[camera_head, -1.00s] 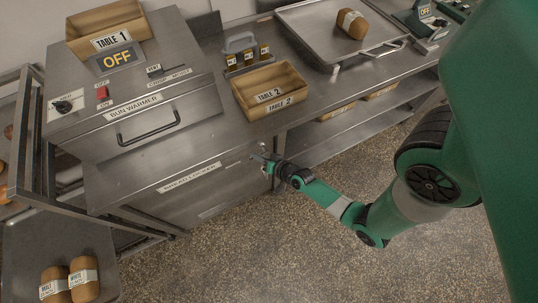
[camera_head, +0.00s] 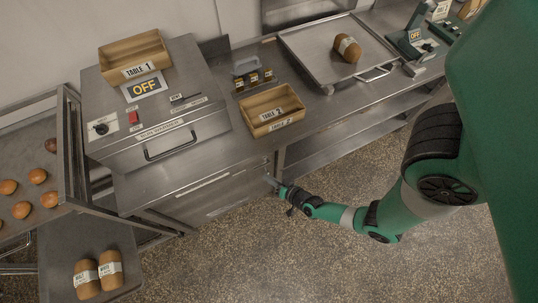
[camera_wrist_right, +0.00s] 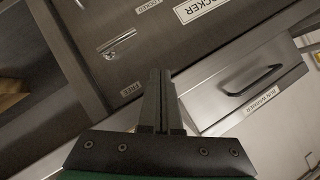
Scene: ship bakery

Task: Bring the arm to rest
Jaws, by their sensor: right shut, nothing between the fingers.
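My right gripper (camera_head: 271,182) is in front of the right end of the bread locker (camera_head: 222,196), below the counter. It is shut with nothing in it. In the right wrist view my gripper's fingers (camera_wrist_right: 160,75) are together. A bar handle (camera_wrist_right: 117,43) on the locker front is up and left of the fingertips, apart from them. It sits between labels reading "LOCKED" and "FREE". My right arm (camera_head: 355,217) stretches in from the right over the floor. My left gripper is not in view.
The bun warmer (camera_head: 117,157) stands on the counter, beside the Table 2 box (camera_head: 262,126) and a metal tray (camera_head: 318,60) with a loaf (camera_head: 347,48). A rack with buns (camera_head: 50,199) and wrapped loaves (camera_head: 110,270) is at left. The speckled floor (camera_head: 240,262) in front is clear.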

